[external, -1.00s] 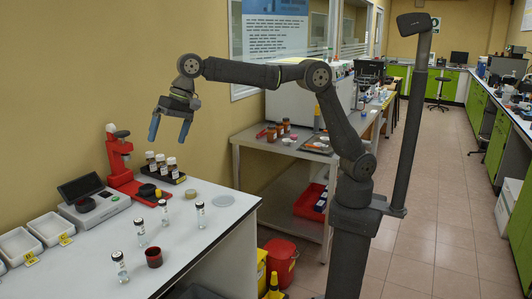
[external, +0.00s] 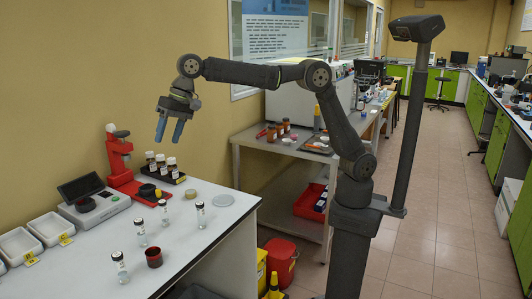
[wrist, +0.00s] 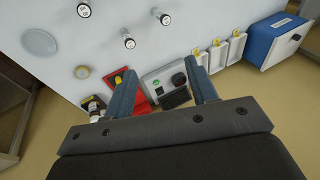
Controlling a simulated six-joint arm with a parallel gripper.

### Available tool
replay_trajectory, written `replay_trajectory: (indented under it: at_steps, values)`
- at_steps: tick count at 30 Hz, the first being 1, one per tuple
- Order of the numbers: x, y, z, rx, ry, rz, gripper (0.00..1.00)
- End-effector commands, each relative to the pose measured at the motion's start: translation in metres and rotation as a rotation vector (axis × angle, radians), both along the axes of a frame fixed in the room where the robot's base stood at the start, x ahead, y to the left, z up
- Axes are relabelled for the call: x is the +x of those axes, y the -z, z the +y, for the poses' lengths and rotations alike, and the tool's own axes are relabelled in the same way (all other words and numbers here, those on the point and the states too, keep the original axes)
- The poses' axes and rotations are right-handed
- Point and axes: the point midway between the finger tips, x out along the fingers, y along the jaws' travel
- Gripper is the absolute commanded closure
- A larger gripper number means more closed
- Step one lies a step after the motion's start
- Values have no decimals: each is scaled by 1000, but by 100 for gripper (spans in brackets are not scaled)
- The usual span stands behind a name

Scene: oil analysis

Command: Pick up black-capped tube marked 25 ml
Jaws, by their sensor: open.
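Several small clear tubes with dark caps and white labels stand upright and apart on the white bench: a front tube (external: 120,267), a second tube (external: 141,234), a third tube (external: 164,214) and a right-hand tube (external: 201,215). Their markings are too small to read, so I cannot tell which says 25 ml. Three capped tubes show from above in the wrist view, one at top left (wrist: 84,10), one in the middle (wrist: 129,42) and one at right (wrist: 165,19). My gripper (external: 169,132) is open and empty, high above the back of the bench, fingers pointing down.
A dark red cup (external: 153,257) stands near the front tubes. A flat grey disc (external: 222,200) lies at right.

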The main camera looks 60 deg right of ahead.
Motion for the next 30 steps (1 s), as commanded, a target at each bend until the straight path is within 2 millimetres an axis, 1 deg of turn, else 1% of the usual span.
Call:
replay_trajectory:
  at_steps: [2,5,12,15,18,21,24,28,30]
  values:
    - [2,7,3,-10,-37,-12,48]
    - [7,23,10,-34,-146,-47,48]
    - [22,82,35,-120,-577,-196,48]
    - [27,105,44,-153,-745,-257,48]
    - [31,123,50,-179,-879,-306,48]
    - [33,134,54,-196,-969,-338,48]
    - [35,141,57,-205,-1016,-356,48]
    - [37,156,61,-209,-1032,-359,48]
    - [39,169,66,-209,-1031,-358,48]
